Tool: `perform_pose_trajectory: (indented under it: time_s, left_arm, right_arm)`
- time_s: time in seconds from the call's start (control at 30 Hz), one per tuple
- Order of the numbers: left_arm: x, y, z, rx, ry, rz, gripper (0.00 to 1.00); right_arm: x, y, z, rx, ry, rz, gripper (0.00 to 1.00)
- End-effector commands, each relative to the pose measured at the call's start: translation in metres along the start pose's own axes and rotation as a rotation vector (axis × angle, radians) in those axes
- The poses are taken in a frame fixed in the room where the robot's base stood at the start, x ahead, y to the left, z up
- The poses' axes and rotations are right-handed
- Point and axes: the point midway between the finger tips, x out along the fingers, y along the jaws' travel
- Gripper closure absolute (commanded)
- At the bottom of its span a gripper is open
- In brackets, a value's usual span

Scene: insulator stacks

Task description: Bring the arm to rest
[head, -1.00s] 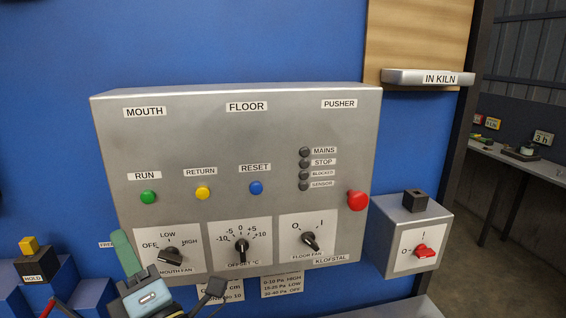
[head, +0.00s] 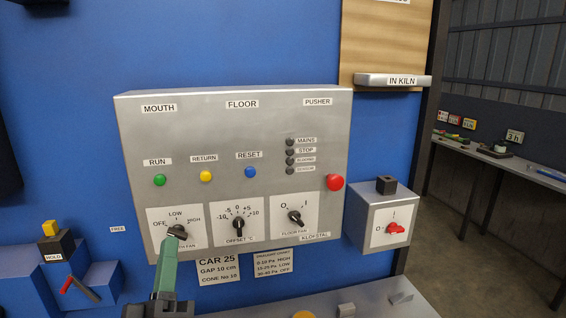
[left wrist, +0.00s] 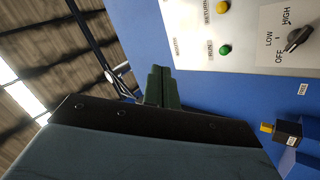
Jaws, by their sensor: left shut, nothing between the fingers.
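My left gripper (head: 171,243) comes up from the bottom of the head view. Its green fingers are shut and empty, upright in front of the lower left of the grey control panel (head: 240,130). The fingertips overlap the lower edge of the mouth fan knob (head: 177,231) in the head view. In the left wrist view the shut fingers (left wrist: 162,72) stand apart from that knob (left wrist: 298,38), with blue wall behind them. My right gripper is not in view.
The panel has buttons, dark lamps, an offset knob (head: 239,224), a floor fan knob (head: 295,218) and a red button (head: 335,182). A grey box with a red switch (head: 396,228) is at right. Blue steps (head: 85,280) carry a MOLD block (head: 55,247). A grey surface (head: 370,300) lies below.

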Motion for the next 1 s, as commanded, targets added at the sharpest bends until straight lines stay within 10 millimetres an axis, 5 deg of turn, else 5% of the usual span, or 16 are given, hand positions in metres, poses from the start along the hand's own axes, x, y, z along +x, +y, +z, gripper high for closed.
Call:
perform_pose_trajectory:
  time_s: [0.13,0.3,0.47,0.7,1.0]
  left_arm:
    - [-0.028,-0.005,0.046,0.147,-0.324,0.037,1.00]
    - [-0.085,-0.032,0.091,0.312,-0.722,0.005,1.00]
    - [-0.156,-0.073,0.109,0.458,-1.095,-0.104,1.00]
    - [-0.259,-0.126,0.084,0.622,-1.543,-0.353,1.00]
    - [-0.340,-0.152,0.026,0.726,-1.868,-0.651,1.00]
  right_arm:
    - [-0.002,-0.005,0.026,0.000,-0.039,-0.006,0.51]
    - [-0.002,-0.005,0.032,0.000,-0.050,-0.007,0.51]
    - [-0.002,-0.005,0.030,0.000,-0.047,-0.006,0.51]
    - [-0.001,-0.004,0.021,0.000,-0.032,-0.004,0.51]
    - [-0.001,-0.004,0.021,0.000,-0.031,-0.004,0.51]
